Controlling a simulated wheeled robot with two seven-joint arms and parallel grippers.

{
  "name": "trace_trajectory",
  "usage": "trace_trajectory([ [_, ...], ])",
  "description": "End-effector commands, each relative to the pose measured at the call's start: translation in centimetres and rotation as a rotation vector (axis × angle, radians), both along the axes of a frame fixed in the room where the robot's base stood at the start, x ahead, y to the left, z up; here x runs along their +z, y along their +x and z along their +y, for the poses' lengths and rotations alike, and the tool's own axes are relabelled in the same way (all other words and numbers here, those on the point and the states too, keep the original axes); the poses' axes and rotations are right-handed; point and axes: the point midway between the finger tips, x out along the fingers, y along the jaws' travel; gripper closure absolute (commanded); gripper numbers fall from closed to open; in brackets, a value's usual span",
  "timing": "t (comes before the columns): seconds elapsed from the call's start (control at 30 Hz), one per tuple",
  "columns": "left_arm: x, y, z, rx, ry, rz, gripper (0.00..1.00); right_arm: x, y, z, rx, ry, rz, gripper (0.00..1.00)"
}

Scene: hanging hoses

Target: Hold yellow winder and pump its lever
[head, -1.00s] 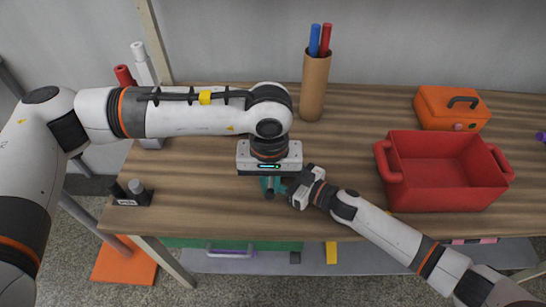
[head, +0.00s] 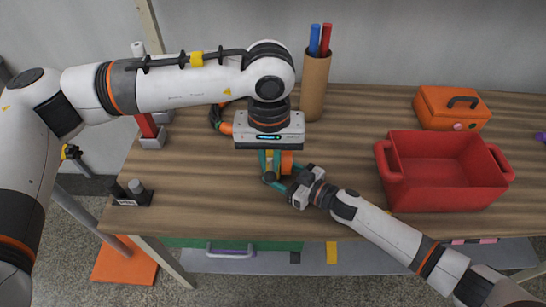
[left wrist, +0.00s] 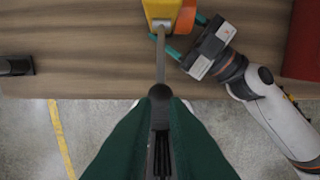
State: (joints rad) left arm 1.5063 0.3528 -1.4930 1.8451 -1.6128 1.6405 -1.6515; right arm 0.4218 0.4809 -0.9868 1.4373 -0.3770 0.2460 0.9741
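The yellow winder (left wrist: 158,10) with its orange part (left wrist: 187,16) is at the top of the left wrist view, partly cut off. In the head view it is mostly hidden under my left gripper (head: 270,177), with its orange part showing. Its grey lever (left wrist: 160,58) points toward my left gripper and ends in a dark knob (left wrist: 160,92). The green fingers of my left gripper close around this knob. My right gripper (head: 281,181) comes from the lower right; its teal fingers are on either side of the winder's orange part and seem to hold it.
A red bin (head: 440,195) and an orange toolbox (head: 452,110) stand on the right of the wooden table (head: 190,190). A brown cup (head: 314,88) with blue and red rods stands behind. A small black holder (head: 131,196) is at the left edge.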

Motion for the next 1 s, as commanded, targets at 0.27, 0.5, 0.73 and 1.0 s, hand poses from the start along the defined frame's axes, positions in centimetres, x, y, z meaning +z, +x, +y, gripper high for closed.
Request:
trace_trajectory([
  [0.27,0.0,0.0,0.0,0.000,0.000,-0.001,0.87,0.0,0.0,0.0,0.000,-0.001,0.001,0.53],
  [0.5,1.2,0.1,0.0,0.000,-0.002,-0.004,0.87,0.0,0.0,0.0,0.000,-0.001,0.001,0.53],
  [0.73,3.5,0.1,0.0,0.000,-0.002,-0.003,0.87,0.0,0.0,0.0,0.000,-0.001,0.001,0.53],
  [1.0,5.0,0.0,0.0,0.000,-0.001,-0.001,0.87,0.0,0.0,0.0,0.000,-0.001,0.001,0.53],
])
